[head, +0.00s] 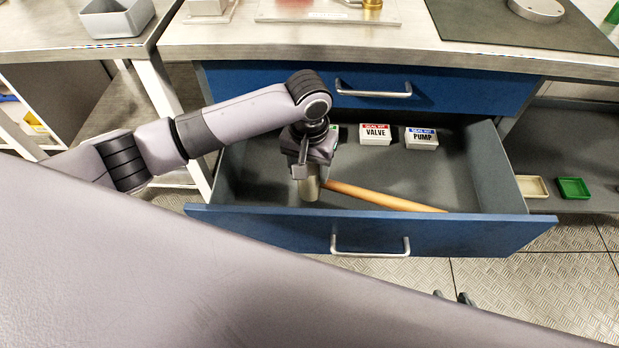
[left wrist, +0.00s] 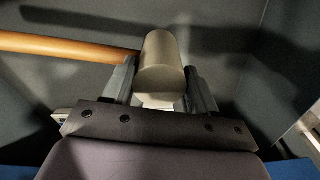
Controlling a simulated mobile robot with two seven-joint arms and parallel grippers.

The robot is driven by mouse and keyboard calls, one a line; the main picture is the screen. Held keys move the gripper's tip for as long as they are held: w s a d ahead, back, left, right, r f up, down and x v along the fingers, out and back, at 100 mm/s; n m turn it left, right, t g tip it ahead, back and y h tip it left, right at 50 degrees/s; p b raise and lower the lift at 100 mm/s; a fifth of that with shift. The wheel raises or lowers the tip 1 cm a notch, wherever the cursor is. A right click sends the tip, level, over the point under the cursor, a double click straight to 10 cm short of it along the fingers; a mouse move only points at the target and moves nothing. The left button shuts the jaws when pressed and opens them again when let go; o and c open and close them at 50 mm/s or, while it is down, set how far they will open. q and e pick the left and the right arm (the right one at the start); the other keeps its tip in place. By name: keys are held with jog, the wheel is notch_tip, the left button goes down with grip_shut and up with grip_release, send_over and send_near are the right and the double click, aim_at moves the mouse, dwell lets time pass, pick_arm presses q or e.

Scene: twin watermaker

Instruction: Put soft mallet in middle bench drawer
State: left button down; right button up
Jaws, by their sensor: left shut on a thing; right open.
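The soft mallet (head: 385,197) has a pale grey head and a wooden handle. It is inside the open middle bench drawer (head: 470,236), near its front left, with the handle pointing right. My left gripper (head: 307,174) reaches down into the drawer and is shut on the mallet head. The left wrist view shows the mallet head (left wrist: 160,65) between the two fingers, with the handle running off to the left. I cannot tell whether the mallet touches the drawer floor. Two dark fingertips of my right gripper (head: 453,297) show apart and empty in front of the drawer.
A white VALVE box (head: 375,134) and a white PUMP box (head: 421,138) stand at the back of the drawer. The blue drawer above (head: 440,92) is shut. Small trays (head: 574,188) lie on a shelf at right. The drawer's right half is mostly clear.

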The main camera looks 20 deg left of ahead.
pick_arm(q)
notch_tip(320, 180, down, 4)
jog(key=shift+r+b, duration=0.1)
jog(key=shift+b, duration=0.4)
jog(key=shift+c, duration=1.6)
grip_release()
jog(key=shift+f, duration=0.2)
jog(key=r+p, duration=0.1)
jog(key=r, duration=0.4)
jog(key=r+p, duration=0.1)
jog(key=r, duration=0.5)
jog(key=shift+s+r+p, duration=0.2)
jog(key=shift+r+p, duration=0.05)
jog(key=shift+p, duration=0.15)
jog(key=shift+r, duration=0.4)
